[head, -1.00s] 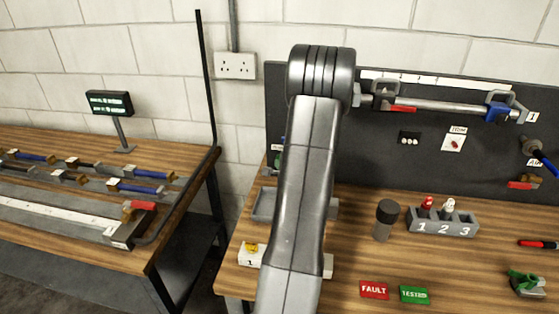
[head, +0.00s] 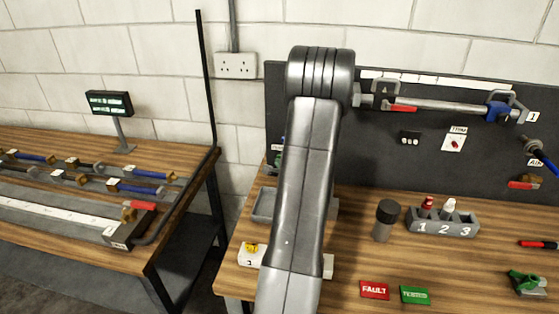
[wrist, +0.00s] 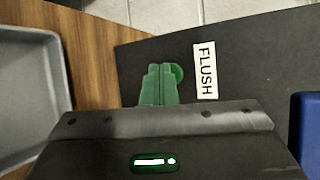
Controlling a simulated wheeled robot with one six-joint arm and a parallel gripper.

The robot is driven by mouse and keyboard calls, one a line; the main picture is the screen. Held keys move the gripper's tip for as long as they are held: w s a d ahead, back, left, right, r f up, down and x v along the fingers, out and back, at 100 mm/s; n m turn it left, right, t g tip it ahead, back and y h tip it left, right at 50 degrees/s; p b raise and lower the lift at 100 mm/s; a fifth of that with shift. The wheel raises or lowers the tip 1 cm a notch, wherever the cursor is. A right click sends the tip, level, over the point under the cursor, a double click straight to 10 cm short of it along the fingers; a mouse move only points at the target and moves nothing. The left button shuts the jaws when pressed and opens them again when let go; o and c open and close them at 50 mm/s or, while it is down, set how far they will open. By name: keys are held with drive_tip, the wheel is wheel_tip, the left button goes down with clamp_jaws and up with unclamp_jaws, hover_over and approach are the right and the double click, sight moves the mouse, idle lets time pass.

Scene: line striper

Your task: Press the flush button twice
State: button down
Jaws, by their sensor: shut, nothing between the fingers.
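The round green flush button (wrist: 178,72) sits on the dark panel in the wrist view, just left of a white label reading FLUSH (wrist: 206,70). My gripper (wrist: 160,68) shows in the wrist view as two green fingers pressed together with nothing between them. The fingertips lie just left of the button and partly overlap it in the picture. I cannot tell whether they touch it. In the head view my own arm hides the gripper and the button.
A grey tray (wrist: 60,72) lies on the wooden bench left of the fingers in the wrist view. A blue object (wrist: 305,130) stands at the right edge. In the head view, a numbered rack (head: 442,224) and a dark-capped cylinder (head: 385,220) stand on the bench right of my arm.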

drive_tip(key=shift+s+a+f+b, duration=0.15)
drive_tip(key=shift+s+b, duration=0.3)
drive_tip(key=shift+b, duration=0.25)
drive_tip(key=shift+s, duration=0.35)
drive_tip(key=shift+b, duration=0.35)
drive_tip(key=shift+s+b, duration=0.3)
drive_tip(key=shift+b, duration=0.05)
drive_tip(key=s+b, duration=0.1)
drive_tip(key=s, duration=0.1)
drive_tip(key=s+a+b, duration=0.1)
drive_tip(key=s+b, duration=0.1)
drive_tip(key=shift+s, duration=0.2)
drive_tip(key=shift+w, duration=0.1)
